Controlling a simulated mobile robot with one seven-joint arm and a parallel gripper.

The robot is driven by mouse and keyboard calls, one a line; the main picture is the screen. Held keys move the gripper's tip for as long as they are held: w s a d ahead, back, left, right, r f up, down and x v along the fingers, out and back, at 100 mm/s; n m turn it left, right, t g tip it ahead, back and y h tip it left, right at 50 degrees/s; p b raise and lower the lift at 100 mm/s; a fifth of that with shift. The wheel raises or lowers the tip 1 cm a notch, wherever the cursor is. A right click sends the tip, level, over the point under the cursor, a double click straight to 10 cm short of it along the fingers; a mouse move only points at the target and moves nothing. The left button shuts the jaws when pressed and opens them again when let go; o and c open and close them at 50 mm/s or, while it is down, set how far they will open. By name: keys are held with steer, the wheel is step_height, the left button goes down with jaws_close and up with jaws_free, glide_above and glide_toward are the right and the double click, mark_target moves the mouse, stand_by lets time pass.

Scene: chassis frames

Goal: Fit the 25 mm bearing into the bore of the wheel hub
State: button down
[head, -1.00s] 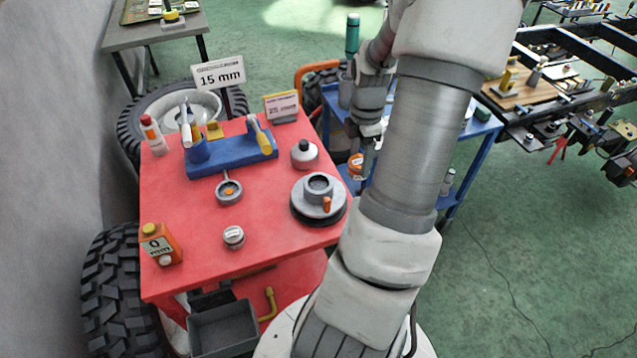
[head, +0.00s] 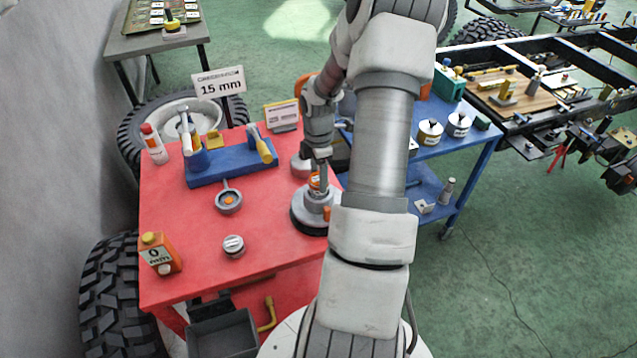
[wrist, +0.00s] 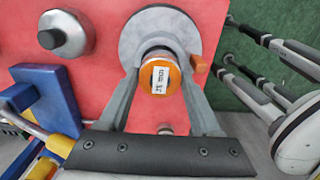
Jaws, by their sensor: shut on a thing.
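The wheel hub (head: 307,219) is a grey stepped round part on a dark base, near the right edge of the red table. In the wrist view, its wide grey flange (wrist: 128,38) lies behind the fingers. My gripper (head: 317,178) is shut on the 25 mm bearing (wrist: 160,76), an orange-faced round piece with a white label. The wrist view shows both fingers of my gripper (wrist: 162,70) on either side of it. The bearing is over the middle of the hub. The bore is hidden behind it, so I cannot tell whether they touch.
A dark-topped round pot (wrist: 66,34) stands close to the hub.

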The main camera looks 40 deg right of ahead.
mark_target(318, 179)
steer(key=shift+f, duration=1.45)
steer(key=shift+f, duration=0.1)
steer(key=shift+c, duration=0.4)
jaws_free()
step_height(318, 179, up, 12)
